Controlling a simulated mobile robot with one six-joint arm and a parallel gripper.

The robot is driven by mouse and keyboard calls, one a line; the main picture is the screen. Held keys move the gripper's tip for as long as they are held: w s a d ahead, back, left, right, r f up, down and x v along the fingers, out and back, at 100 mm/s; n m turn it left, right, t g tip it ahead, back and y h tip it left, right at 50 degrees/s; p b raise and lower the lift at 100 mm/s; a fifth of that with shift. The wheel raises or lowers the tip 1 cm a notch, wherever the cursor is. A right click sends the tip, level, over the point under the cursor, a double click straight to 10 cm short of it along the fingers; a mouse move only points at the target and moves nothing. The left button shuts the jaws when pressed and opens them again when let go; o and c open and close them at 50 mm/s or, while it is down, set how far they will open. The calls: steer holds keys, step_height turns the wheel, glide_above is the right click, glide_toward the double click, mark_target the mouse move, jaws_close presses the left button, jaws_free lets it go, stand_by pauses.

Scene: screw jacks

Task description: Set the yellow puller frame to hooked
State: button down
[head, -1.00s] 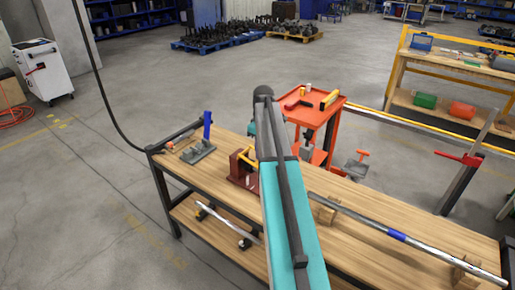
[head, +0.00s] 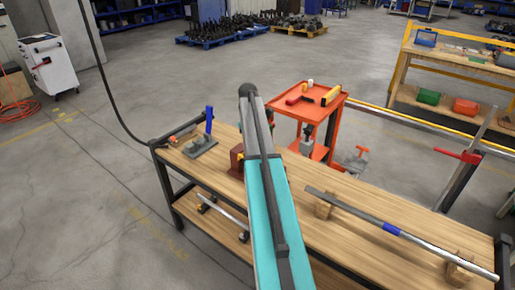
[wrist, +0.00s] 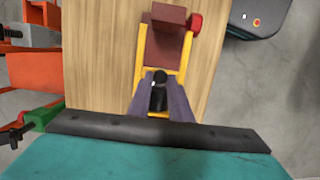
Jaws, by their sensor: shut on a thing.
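The yellow puller frame (wrist: 186,58) is in the wrist view, its two side bars running along a dark red block (wrist: 160,50). A black grip (wrist: 158,92) sits at its near end. My gripper (wrist: 160,85) has its grey-purple fingers on either side of this grip and is shut on it. In the head view, part of the dark red body (head: 237,160) shows on the bench at the left of my arm. My arm hides the frame and gripper there. I cannot tell whether the frame's far end is hooked.
The wooden bench (head: 345,230) carries a grey-and-blue lever device (head: 201,145) at its left end and a long metal bar (head: 370,222) on wooden blocks at right. An orange cart (head: 318,100) stands behind the bench.

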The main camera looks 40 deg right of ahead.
steer(key=shift+w+a, duration=0.1)
steer(key=shift+a, duration=0.05)
steer(key=c, duration=1.6)
jaws_free()
steer(key=shift+f, duration=0.1)
steer(key=shift+c, duration=0.2)
step_height(320, 180, up, 14)
steer(key=w+b, duration=0.2)
steer(key=b, duration=0.1)
steer(key=shift+w+f, duration=0.2)
steer(key=shift+a, duration=0.1)
